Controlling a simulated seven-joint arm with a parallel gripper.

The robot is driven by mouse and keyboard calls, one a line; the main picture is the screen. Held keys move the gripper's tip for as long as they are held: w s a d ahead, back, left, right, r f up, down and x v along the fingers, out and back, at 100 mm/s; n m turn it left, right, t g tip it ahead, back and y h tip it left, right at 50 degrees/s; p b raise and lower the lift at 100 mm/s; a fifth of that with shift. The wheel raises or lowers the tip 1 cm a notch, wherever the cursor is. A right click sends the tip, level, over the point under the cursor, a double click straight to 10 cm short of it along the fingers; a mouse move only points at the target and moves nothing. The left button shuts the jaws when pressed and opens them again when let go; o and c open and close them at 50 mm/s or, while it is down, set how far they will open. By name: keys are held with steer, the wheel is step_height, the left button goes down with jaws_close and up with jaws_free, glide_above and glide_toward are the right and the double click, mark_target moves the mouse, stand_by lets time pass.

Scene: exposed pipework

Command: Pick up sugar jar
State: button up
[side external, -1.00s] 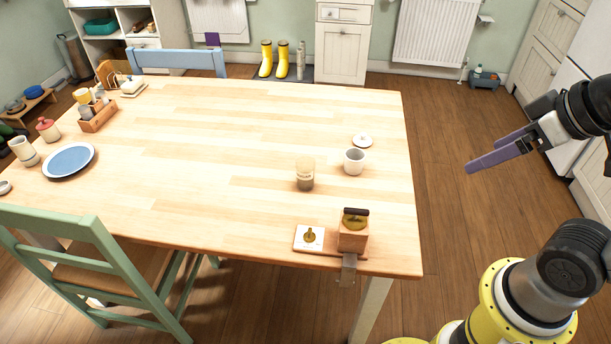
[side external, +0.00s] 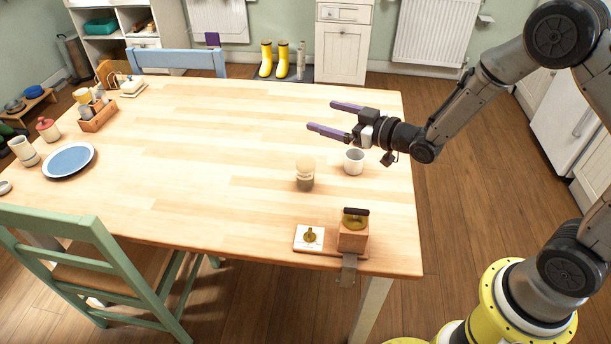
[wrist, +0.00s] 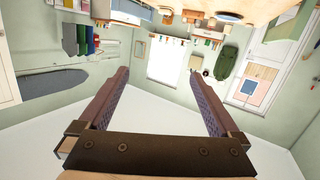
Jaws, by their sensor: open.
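My gripper (side external: 321,115) is open and empty above the far right part of the wooden table (side external: 215,160). Its purple fingers point left. In the wrist view my gripper (wrist: 159,72) shows two spread fingers with nothing between them. No label marks the sugar jar. A small glass jar with a round tan top (side external: 305,174) stands upright, nearer the camera than my gripper. A white open pot (side external: 354,162) stands just right of it, close to my wrist. A jar with a red lid (side external: 47,130) stands at the table's far left.
A blue plate (side external: 69,160) and wooden caddy (side external: 98,116) are at the left. The table's middle is clear. A green chair (side external: 85,260) stands in front.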

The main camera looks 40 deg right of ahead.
mark_target(313, 174)
steer(key=s+f+g, duration=0.1)
steer(key=f, duration=0.4)
steer(key=s+f, duration=0.2)
steer(key=f, duration=0.3)
steer(key=s+f+g, duration=0.1)
steer(key=f, duration=0.4)
steer(key=shift+s+a+f+m+g, duration=0.15)
steer(key=shift+m+g, duration=0.15)
steer(key=x, duration=0.8)
steer(key=shift+f, duration=0.15)
steer(key=shift+d+x, duration=0.15)
steer(key=shift+x, duration=1.25)
steer(key=shift+d+x, duration=0.15)
steer(key=shift+x, duration=1.25)
jaws_close()
